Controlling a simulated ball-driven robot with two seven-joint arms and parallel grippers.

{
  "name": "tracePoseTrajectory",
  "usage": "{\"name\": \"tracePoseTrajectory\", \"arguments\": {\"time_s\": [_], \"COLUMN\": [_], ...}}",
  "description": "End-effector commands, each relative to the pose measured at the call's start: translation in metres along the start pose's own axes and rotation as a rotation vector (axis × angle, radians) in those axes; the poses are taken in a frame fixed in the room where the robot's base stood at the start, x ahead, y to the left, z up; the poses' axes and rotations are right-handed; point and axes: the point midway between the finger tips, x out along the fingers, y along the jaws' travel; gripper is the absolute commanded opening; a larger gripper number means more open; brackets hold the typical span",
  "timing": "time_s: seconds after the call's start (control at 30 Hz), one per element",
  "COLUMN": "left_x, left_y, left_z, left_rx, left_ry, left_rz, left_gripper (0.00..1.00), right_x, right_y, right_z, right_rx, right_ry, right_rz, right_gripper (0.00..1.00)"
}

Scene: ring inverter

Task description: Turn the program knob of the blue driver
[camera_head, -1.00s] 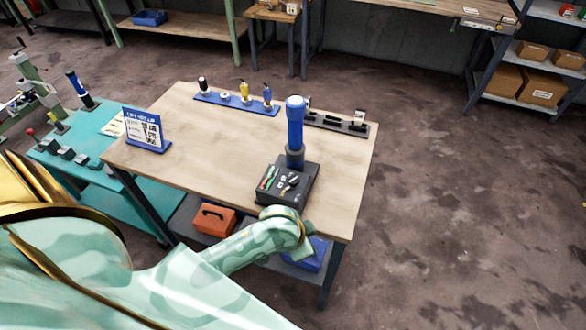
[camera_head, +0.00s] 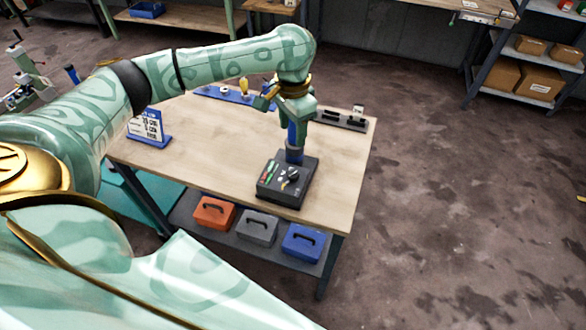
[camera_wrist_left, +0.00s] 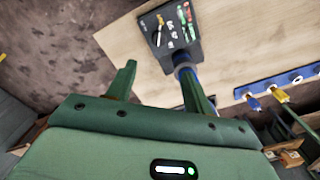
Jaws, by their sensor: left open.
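The blue driver (camera_head: 293,134) stands upright on its black base box (camera_head: 269,191), its upper part hidden by my left gripper (camera_head: 284,108). The box top carries a dark knob with a pale mark (camera_head: 292,175), small buttons and a red-and-green strip. The wrist view shows the box (camera_wrist_left: 190,48) at the top and the blue driver (camera_wrist_left: 187,84) beside the right-hand finger. My left gripper there (camera_wrist_left: 158,80) is open, with empty space between most of the jaws. Whether the finger touches the driver I cannot tell. My right gripper is not in view.
The wooden table (camera_head: 210,150) is mostly bare left of the box. A blue rack (camera_head: 232,95) and a dark rack (camera_head: 345,124) stand at its back. A blue-framed sign (camera_head: 150,127) is at the left. Toolboxes (camera_head: 257,228) sit on the lower shelf.

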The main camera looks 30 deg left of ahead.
Motion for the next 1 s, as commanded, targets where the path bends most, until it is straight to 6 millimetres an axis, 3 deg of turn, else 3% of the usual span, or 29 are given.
{"name": "tracePoseTrajectory", "arguments": {"time_s": [0.4, 0.6, 0.8, 1.0], "left_x": [0.103, 0.141, 0.156, 0.157], "left_y": [0.002, 0.002, 0.002, 0.002], "left_z": [0.000, 0.000, -0.001, -0.001], "left_rx": [0.003, 0.003, 0.005, 0.005], "left_ry": [-0.004, -0.001, 0.001, 0.002], "left_rz": [0.003, 0.002, 0.001, 0.001], "left_gripper": [0.52, 0.52, 0.52, 0.52], "right_x": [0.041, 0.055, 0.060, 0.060], "right_y": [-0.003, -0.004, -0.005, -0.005], "right_z": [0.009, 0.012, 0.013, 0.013], "right_rx": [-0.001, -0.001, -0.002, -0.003], "right_ry": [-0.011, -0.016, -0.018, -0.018], "right_rz": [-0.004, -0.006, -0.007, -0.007], "right_gripper": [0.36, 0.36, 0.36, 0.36]}}
